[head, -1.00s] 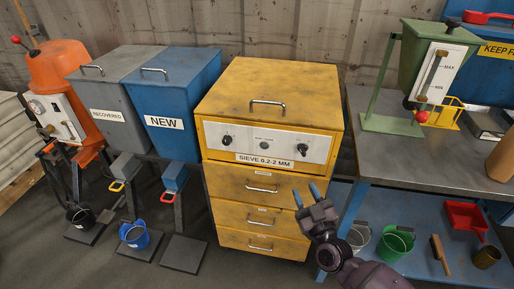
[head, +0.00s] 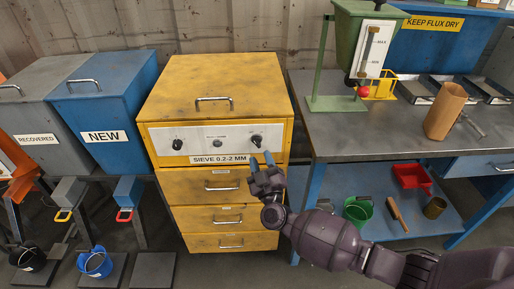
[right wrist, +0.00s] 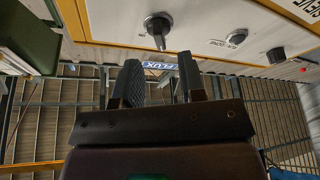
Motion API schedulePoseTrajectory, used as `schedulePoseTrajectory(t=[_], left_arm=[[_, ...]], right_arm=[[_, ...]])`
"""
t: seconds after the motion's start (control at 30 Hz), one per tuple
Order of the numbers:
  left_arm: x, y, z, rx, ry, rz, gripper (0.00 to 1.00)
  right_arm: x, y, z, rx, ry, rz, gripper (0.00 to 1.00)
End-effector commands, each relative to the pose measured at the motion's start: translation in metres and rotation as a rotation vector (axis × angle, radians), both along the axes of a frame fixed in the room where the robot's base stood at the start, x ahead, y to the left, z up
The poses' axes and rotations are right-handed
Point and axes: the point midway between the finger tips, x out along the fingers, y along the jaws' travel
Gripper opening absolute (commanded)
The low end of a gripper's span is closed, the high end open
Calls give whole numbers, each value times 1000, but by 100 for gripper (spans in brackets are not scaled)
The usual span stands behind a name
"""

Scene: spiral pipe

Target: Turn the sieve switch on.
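The yellow sieve cabinet (head: 215,90), labelled "SIEVE 0.2-2 MM", stands in the middle of the head view. Its white control panel (head: 198,137) has a left knob (head: 177,144), a small round centre control (head: 217,143) and a right knob (head: 257,141). The small panel print is unreadable. My right gripper (head: 261,159) is open and empty, just below and in front of the right knob. In the right wrist view, a knob (right wrist: 158,26) lies beyond the gap between the open fingers (right wrist: 160,82), seemingly apart from them. My left gripper is not in view.
A workbench (head: 345,135) to the right carries a green hopper (head: 352,40) and a brown container (head: 445,110). Blue (head: 140,90) and grey (head: 45,100) bins stand left of the cabinet. The cabinet's drawers (head: 222,215) are closed.

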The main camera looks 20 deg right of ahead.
Motion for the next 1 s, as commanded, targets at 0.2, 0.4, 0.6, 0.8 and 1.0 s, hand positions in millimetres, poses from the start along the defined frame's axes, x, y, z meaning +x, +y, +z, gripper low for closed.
schedulePoseTrajectory(t=[0.2,0.4,0.6,0.8,1.0], left_arm=[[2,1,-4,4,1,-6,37],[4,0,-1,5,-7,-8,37],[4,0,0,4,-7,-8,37],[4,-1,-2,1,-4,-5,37],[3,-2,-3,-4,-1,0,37]], right_arm=[[30,-2,9,-2,1,1,37],[42,-3,14,-1,1,0,37],[44,-4,15,0,1,0,37],[44,-4,15,0,1,0,26],[44,-3,15,0,1,1,0]])
